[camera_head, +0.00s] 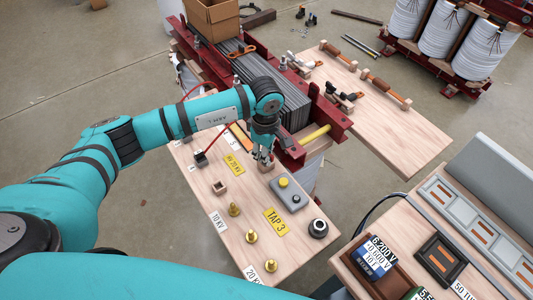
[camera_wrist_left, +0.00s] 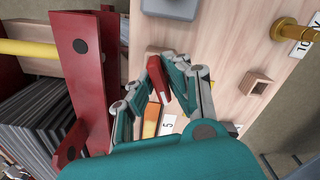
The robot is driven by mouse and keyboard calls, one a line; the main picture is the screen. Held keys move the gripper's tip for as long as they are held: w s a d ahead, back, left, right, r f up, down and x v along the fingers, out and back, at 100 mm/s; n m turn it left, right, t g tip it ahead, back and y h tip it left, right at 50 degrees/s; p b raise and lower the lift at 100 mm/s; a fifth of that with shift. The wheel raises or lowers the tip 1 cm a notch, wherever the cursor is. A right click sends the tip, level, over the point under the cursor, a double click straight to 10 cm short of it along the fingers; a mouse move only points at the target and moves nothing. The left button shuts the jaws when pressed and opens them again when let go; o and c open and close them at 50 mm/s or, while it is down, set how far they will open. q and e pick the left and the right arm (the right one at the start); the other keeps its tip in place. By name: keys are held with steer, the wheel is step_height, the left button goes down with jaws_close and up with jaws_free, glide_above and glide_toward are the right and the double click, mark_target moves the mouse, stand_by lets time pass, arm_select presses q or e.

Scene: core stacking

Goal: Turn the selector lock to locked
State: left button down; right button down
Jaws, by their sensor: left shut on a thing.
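A small red piece (camera_wrist_left: 158,88), which looks like the handle of the selector lock, stands on the light wooden bench top (camera_head: 190,160). My left gripper (camera_head: 264,157) reaches down to the bench beside the red core clamp. In the left wrist view my left gripper (camera_wrist_left: 166,72) is shut on the red piece, with its fingers on both sides of it. A small wooden block (camera_wrist_left: 154,52) shows just beyond the fingertips. In the head view the fingers mostly hide the red piece, and I cannot read its locked or unlocked marking. My right gripper is not in view.
A grey box with a yellow button (camera_head: 287,192) stands close to the right of the gripper. Brass posts (camera_head: 251,236), a wooden socket (camera_head: 219,187) and a TAP 3 label (camera_head: 276,222) lie nearer me. The red clamp beam (camera_head: 328,132) and laminated core stand behind.

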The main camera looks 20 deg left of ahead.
arm_select(q)
steer(key=shift+f+m+b, duration=0.1)
steer(key=shift+m+b, duration=0.25)
steer(key=shift+m, duration=0.15)
steer(key=shift+m+b, duration=0.55)
steer(key=shift+m, duration=0.05)
steer(key=shift+a+f+m+b, duration=0.1)
steer(key=shift+a+m+b, duration=0.05)
steer(key=shift+m+b, duration=0.7)
steer(key=shift+m, duration=0.15)
